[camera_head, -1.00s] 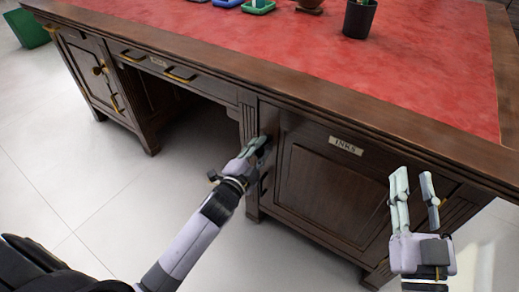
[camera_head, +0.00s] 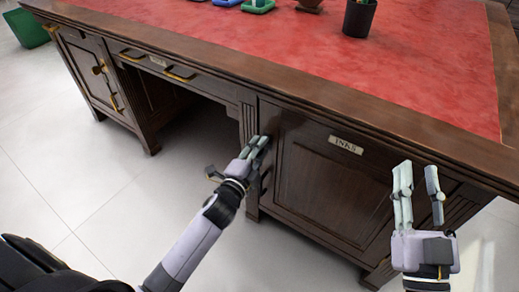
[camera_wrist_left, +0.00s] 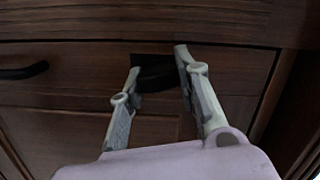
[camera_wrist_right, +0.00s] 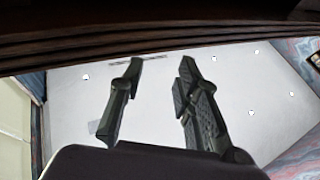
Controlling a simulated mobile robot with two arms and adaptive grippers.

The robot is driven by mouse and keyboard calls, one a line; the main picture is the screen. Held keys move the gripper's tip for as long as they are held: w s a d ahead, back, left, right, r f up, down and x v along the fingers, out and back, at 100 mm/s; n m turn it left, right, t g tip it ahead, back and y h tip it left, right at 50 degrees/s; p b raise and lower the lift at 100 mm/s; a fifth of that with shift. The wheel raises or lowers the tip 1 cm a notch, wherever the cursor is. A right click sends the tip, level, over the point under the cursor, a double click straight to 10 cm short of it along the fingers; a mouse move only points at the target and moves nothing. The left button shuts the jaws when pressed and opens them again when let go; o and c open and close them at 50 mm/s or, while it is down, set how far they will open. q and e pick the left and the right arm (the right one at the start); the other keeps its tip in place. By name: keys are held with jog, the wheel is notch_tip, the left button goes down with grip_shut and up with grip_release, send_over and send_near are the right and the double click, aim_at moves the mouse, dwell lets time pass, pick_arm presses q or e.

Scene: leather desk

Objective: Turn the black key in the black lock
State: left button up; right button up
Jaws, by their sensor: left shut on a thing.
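My left gripper (camera_head: 262,141) is at the left edge of the INKS cabinet door (camera_head: 328,195). In the left wrist view its fingers (camera_wrist_left: 157,62) are shut on a dark part, which I take to be the black key (camera_wrist_left: 157,80). Behind it is the black lock (camera_wrist_left: 150,59) on the wood front. The key's shape and turn angle are hard to make out in the dark. In the head view, the fingers hide the key and lock. My right gripper (camera_head: 419,168) is open and empty, in front of the desk's right side.
The wooden desk has a red leather top (camera_head: 300,50). A black pen cup (camera_head: 359,17), green tray (camera_head: 258,6) and blue tray (camera_head: 228,2) stand at the back. A dark handle (camera_wrist_left: 24,71) is left of the lock in the left wrist view. The floor in front is clear.

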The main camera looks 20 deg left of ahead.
jog(key=shift+s, duration=0.1)
pick_arm(q)
jog(key=shift+m, duration=0.8)
jog(key=shift+m+b, duration=0.45)
jog(key=shift+m, duration=0.15)
pick_arm(e)
jog(key=shift+s+r+t+y, duration=0.15)
jog(key=shift+s+r+t, duration=0.25)
jog(key=shift+r+t, duration=0.25)
jog(key=shift+s+r+t+y, duration=0.15)
jog(key=shift+s+r+t, duration=0.3)
jog(key=shift+r, duration=0.4)
pick_arm(q)
jog(key=o, duration=1.2)
jog(key=shift+c, duration=0.2)
